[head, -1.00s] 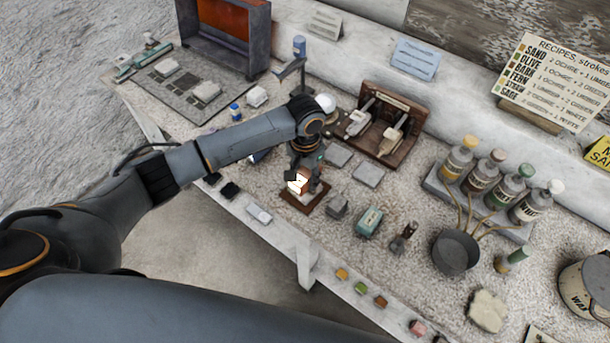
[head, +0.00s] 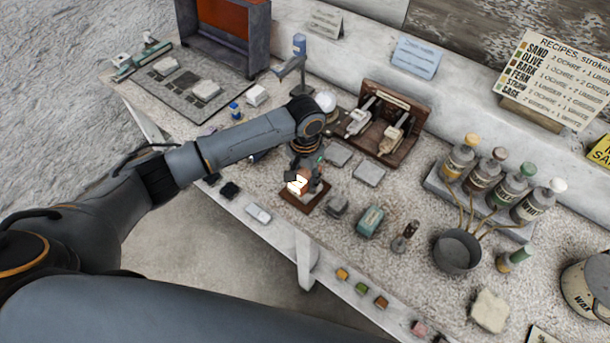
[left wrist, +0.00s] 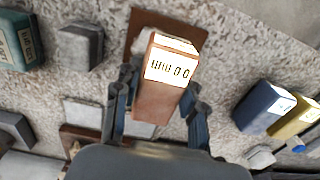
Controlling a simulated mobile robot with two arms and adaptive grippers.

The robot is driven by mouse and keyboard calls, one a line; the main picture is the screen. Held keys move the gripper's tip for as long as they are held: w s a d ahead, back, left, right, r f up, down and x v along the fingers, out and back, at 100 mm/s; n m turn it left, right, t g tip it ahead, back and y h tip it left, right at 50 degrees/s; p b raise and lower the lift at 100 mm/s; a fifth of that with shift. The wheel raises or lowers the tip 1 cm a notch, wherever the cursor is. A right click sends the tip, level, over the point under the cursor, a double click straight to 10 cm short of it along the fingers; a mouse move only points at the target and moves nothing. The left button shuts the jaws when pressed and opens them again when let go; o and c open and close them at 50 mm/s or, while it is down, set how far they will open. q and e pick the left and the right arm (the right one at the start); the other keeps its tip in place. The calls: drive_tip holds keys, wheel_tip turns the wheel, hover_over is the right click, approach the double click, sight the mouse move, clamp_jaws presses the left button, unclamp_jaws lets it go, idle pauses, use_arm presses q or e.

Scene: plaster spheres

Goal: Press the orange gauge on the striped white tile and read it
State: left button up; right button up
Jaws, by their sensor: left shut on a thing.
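The orange gauge (left wrist: 162,95), a brownish-orange block with a bright white display, is between the two fingers of my left gripper (left wrist: 158,105), which is shut on it. The display shows dark bars and what look like two zeros. In the head view the gauge (head: 304,182) is over a dark brown board (head: 297,207) near the table's front edge; I cannot tell whether it touches the board. Pale tiles (head: 369,173) lie just right of the gripper, apart from the gauge; I cannot make out stripes on them. My right gripper is not in view.
A blue block (left wrist: 262,107) and a yellow block (left wrist: 296,119) stand beside the gauge. A grey block (head: 337,206) and a teal block (head: 369,221) are close on the right. A wooden rack (head: 389,118) stands behind, with paint bottles (head: 508,187) farther right.

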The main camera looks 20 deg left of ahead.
sight(305, 173)
use_arm(q)
drive_tip(key=shift+f, duration=0.5)
idle(1.2)
drive_tip(key=shift+s+f+p, duration=0.2)
drive_tip(key=shift+p, duration=0.1)
idle(1.1)
wheel_tip(305, 173, up, 2)
drive_tip(key=p, duration=0.2)
drive_tip(key=shift+w+r+p, duration=0.15)
drive_tip(key=shift+r+p, duration=0.05)
drive_tip(key=shift+p, duration=0.2)
wheel_tip(305, 173, up, 5)
drive_tip(key=p, duration=0.5)
drive_tip(key=shift+p, duration=0.35)
drive_tip(key=shift+w, duration=0.1)
idle(0.6)
